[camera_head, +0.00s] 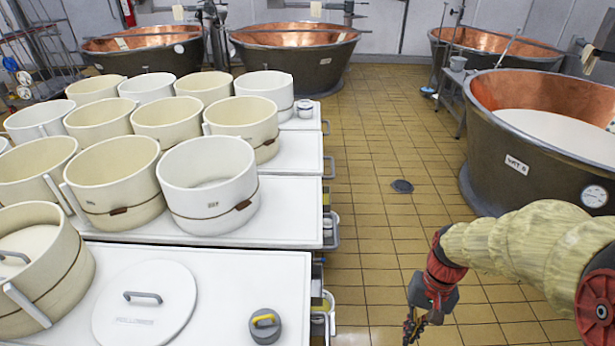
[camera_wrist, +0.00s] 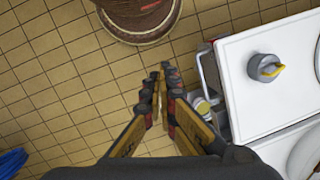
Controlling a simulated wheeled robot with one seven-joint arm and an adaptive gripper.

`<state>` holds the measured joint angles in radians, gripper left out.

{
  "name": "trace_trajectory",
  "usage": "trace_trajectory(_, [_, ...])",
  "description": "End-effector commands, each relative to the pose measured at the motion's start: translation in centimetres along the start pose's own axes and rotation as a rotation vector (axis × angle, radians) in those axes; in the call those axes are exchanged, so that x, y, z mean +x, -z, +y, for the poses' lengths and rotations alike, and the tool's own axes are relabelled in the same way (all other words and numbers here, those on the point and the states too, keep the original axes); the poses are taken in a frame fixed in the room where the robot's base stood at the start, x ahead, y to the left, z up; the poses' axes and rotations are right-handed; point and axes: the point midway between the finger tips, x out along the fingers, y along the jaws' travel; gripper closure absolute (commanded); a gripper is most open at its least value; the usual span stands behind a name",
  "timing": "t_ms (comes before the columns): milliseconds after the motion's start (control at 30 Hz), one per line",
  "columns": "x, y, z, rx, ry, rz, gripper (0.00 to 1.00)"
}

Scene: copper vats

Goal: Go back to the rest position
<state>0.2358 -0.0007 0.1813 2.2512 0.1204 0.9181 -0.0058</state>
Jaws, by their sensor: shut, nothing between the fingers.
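My gripper (camera_head: 413,328) hangs low over the tiled floor in the head view, to the right of the white tables. In the wrist view my gripper (camera_wrist: 161,75) points down at the floor with its fingertips together and nothing between them. My arm comes in from the right edge of the head view, in a pale ribbed sleeve with red and black joints.
White tables (camera_head: 262,268) at left carry several cream moulds (camera_head: 115,180), a round lid (camera_head: 145,303) and a grey weight with a yellow handle (camera_head: 265,327). Copper vats (camera_head: 520,190) stand at right and back. The tiled aisle (camera_head: 375,150) is clear around a drain (camera_head: 402,186).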

Motion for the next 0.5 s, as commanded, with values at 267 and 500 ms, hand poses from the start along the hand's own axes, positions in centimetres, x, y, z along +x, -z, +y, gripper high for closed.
trace_trajectory(267, [-6.7,-4.1,-0.7,-0.133,-0.066,0.232,1.0])
trace_trajectory(500, [-11.6,-7.7,-1.8,-0.227,-0.079,0.435,1.0])
